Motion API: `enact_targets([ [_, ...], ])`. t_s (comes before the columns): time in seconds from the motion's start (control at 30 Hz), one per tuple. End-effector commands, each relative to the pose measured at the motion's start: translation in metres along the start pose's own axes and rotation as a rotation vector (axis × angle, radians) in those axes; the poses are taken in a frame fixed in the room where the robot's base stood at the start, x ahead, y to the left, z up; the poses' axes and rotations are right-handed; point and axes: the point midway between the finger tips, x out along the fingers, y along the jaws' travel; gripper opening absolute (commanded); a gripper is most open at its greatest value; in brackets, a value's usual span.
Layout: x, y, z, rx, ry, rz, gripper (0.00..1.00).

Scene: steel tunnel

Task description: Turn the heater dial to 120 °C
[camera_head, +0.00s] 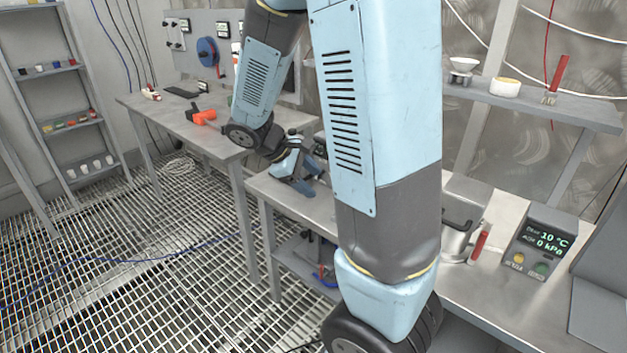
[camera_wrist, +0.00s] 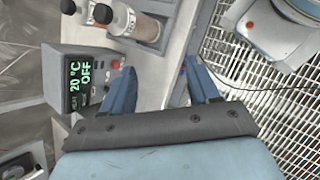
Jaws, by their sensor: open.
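The heater box (camera_wrist: 88,58) is at the left in the wrist view, turned sideways. Its green display reads 20 °C and OFF. Small controls, one of them red (camera_wrist: 115,65), show on the side of its front nearest my gripper; one finger covers part of that area, and I cannot make out the dial's pointer. My gripper (camera_wrist: 158,86) is open, its two blue fingers apart with only grey bench surface seen between them. In the head view my gripper (camera_head: 300,172) is low over the metal bench, and I cannot make out the heater there.
Bottles with pinkish contents (camera_wrist: 145,28) stand beside the heater. In the head view another box (camera_head: 541,243) reads 10 °C and 0 kPa on the bench at right, near a metal pot (camera_head: 460,222). An orange tool (camera_head: 204,117) lies on the far bench.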

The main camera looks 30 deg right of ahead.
Motion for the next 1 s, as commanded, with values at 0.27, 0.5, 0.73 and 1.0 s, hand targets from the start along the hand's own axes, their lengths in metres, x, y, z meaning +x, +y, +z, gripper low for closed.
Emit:
enact_targets([
  [0.27, 0.036, 0.013, -0.041, -0.253, -0.201, 0.152, 0.60],
  [0.5, 0.061, 0.023, -0.076, -0.474, -0.368, 0.298, 0.60],
  [0.73, 0.080, 0.031, -0.113, -0.689, -0.530, 0.449, 0.60],
  [1.0, 0.094, 0.036, -0.155, -0.916, -0.705, 0.618, 0.60],
])
